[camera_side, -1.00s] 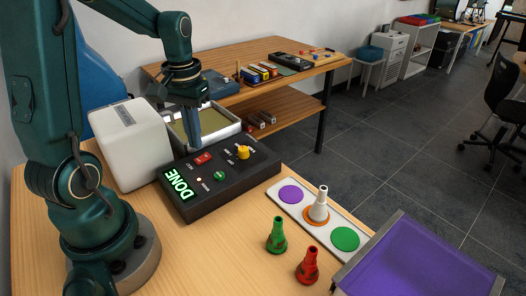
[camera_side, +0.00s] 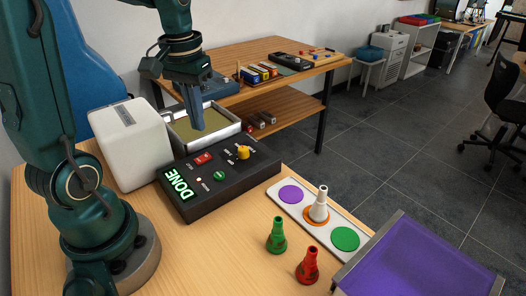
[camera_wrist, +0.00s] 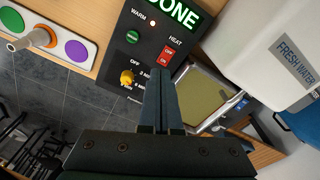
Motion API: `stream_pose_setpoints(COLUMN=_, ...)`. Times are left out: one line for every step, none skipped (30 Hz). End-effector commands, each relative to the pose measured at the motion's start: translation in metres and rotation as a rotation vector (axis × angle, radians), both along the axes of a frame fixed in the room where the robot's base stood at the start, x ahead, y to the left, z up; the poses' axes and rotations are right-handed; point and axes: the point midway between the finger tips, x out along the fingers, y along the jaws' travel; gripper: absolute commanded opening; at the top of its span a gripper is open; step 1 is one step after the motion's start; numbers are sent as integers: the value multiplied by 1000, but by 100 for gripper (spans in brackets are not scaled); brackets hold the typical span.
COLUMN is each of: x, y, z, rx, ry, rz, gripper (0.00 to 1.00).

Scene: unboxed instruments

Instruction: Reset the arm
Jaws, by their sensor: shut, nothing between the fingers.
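My gripper (camera_side: 197,125) is shut and empty. In the side view it hangs above the far part of the black control box, in front of the metal tray. It also shows in the wrist view (camera_wrist: 161,75), fingers together over the edge of the box. The control box (camera_side: 230,193) has a lit green DONE display (camera_side: 178,185), a red HEAT switch (camera_side: 203,158), a green button (camera_side: 219,176) and a yellow knob (camera_side: 243,152). The wrist view shows the display (camera_wrist: 172,13), switch (camera_wrist: 167,55), button (camera_wrist: 132,37) and knob (camera_wrist: 127,77).
A white FRESH WATER box (camera_side: 130,150) and a metal tray (camera_side: 228,131) stand close by the control box. A strip (camera_side: 327,235) has colored spots and a white cone (camera_side: 319,205). Green (camera_side: 276,237) and red (camera_side: 308,267) cones and a purple bin (camera_side: 425,262) are nearer.

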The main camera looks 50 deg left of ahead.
Motion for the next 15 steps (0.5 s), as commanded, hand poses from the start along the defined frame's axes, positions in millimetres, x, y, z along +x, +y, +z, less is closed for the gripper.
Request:
stream_pose_setpoints(x=-1, y=-13, z=9, rx=17, ry=-33, rz=-46, gripper=0)
stream_pose_setpoints(x=-2, y=-20, z=14, rx=27, ry=-53, rz=-74, gripper=0)
stream_pose_setpoints(x=-4, y=-31, z=20, rx=40, ry=-83, rz=-112, gripper=0)
stream_pose_setpoints(x=-7, y=-40, z=24, rx=49, ry=-106, rz=-142, gripper=0)
stream_pose_setpoints(x=-10, y=-48, z=27, rx=57, ry=-129, rz=-171, gripper=0)
stream_pose_setpoints(x=-14, y=-58, z=31, rx=68, ry=-163, rz=-209, gripper=0)
stream_pose_setpoints(x=-19, y=-66, z=33, rx=74, ry=-185, rz=-237, gripper=0)
stream_pose_setpoints(x=-23, y=-73, z=35, rx=80, ry=-210, rz=-263, gripper=0)
stream_pose_setpoints(x=-28, y=-82, z=37, rx=86, ry=-243, rz=-299, gripper=0)
stream_pose_setpoints(x=-33, y=-88, z=38, rx=90, ry=-265, rz=-323, gripper=0)
stream_pose_setpoints(x=-37, y=-94, z=38, rx=94, ry=-288, rz=-346, gripper=0)
stream_pose_setpoints(x=-43, y=-100, z=38, rx=96, ry=-316, rz=-375, gripper=0)
stream_pose_setpoints(x=-48, y=-105, z=37, rx=97, ry=-335, rz=-393, gripper=0)
stream_pose_setpoints(x=-51, y=-109, z=37, rx=98, ry=-355, rz=-410, gripper=0)
stream_pose_setpoints(x=-56, y=-113, z=35, rx=98, ry=-376, rz=-428, gripper=0)
